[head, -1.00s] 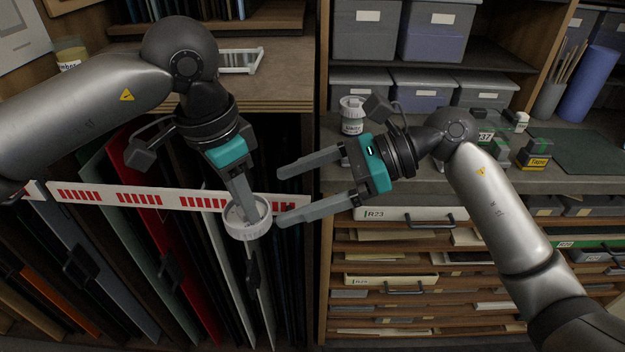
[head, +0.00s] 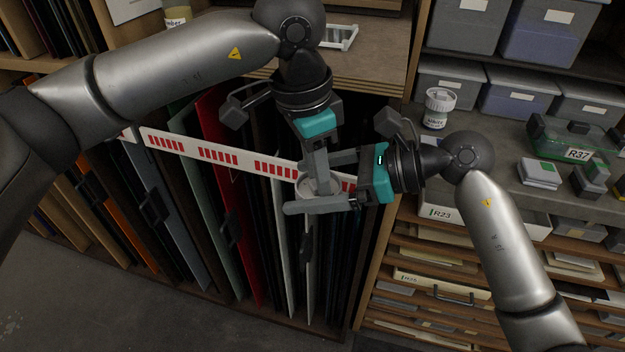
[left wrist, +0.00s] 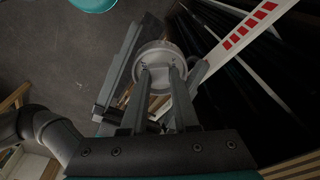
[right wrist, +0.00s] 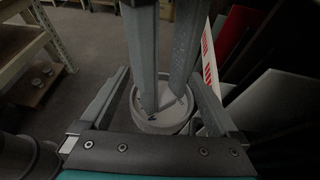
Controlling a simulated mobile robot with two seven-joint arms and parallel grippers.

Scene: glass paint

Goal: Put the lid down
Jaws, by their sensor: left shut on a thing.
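The lid (head: 308,187) is round, shallow and pale grey-white. My left gripper (head: 320,183) is shut on it from above and holds it in the air in front of the upright panels. The lid shows large in the left wrist view (left wrist: 150,53), between the left fingertips and the floor. My right gripper (head: 313,182) is open, with one finger on each side of the lid. In the right wrist view the lid (right wrist: 148,126) lies between the right fingers, with gaps visible at its sides.
A red-and-white striped rail (head: 220,157) crosses the upright panels behind the lid. Drawers of paper lie below. Bare floor shows at lower left.

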